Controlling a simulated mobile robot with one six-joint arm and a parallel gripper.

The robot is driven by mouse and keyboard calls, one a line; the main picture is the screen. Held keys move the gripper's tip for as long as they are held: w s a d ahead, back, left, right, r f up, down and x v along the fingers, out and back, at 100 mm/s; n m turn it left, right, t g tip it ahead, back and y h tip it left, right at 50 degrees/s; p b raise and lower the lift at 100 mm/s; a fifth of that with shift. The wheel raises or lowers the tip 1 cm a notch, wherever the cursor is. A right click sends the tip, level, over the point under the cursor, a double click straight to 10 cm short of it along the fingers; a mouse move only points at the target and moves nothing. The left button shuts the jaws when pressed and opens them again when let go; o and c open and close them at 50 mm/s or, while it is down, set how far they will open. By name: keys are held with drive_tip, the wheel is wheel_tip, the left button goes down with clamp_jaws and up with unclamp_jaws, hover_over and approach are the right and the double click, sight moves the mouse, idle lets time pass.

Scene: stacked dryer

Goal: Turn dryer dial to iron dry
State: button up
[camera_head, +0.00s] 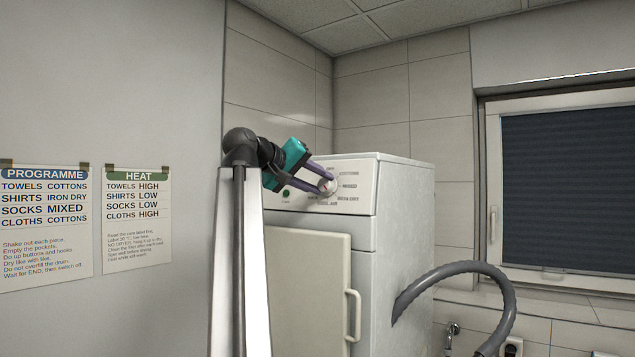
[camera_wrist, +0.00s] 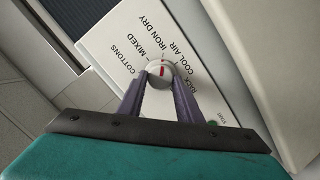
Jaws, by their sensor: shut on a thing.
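The dryer dial (camera_head: 329,187) is a round white knob on the white control panel at the dryer's top front. In the wrist view the dial (camera_wrist: 160,69) carries a short red mark, which lies roughly along the line towards the IRON DRY label (camera_wrist: 167,34). I cannot tell for sure which end of the mark is the pointer. COTTONS, MIXED, COOL AIR and RACK are printed around it. My gripper (camera_head: 322,182), with teal body and purple-grey fingers, is shut on the dial, one finger on each side. The fingertips hide part of its rim.
The white dryer (camera_head: 395,240) has a closed door (camera_head: 308,290) with a handle below the panel. A green button (camera_head: 286,193) sits left of the dial. A grey hose (camera_head: 450,268) curves out on the right. PROGRAMME (camera_head: 46,230) and HEAT (camera_head: 137,220) sheets hang on the left wall.

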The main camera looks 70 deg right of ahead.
drive_tip(key=shift+f, duration=0.1)
drive_tip(key=o, duration=1)
drive_tip(key=shift+a, duration=0.15)
drive_tip(key=p+v, duration=0.2)
drive_tip(key=p, duration=0.1)
drive_tip(key=shift+w+a+r, duration=0.15)
drive_tip(key=shift+a+r, duration=0.15)
drive_tip(key=p, duration=0.8)
approach(323, 182)
drive_tip(key=shift+v, duration=2.75)
drive_tip(key=shift+w+f, duration=0.15)
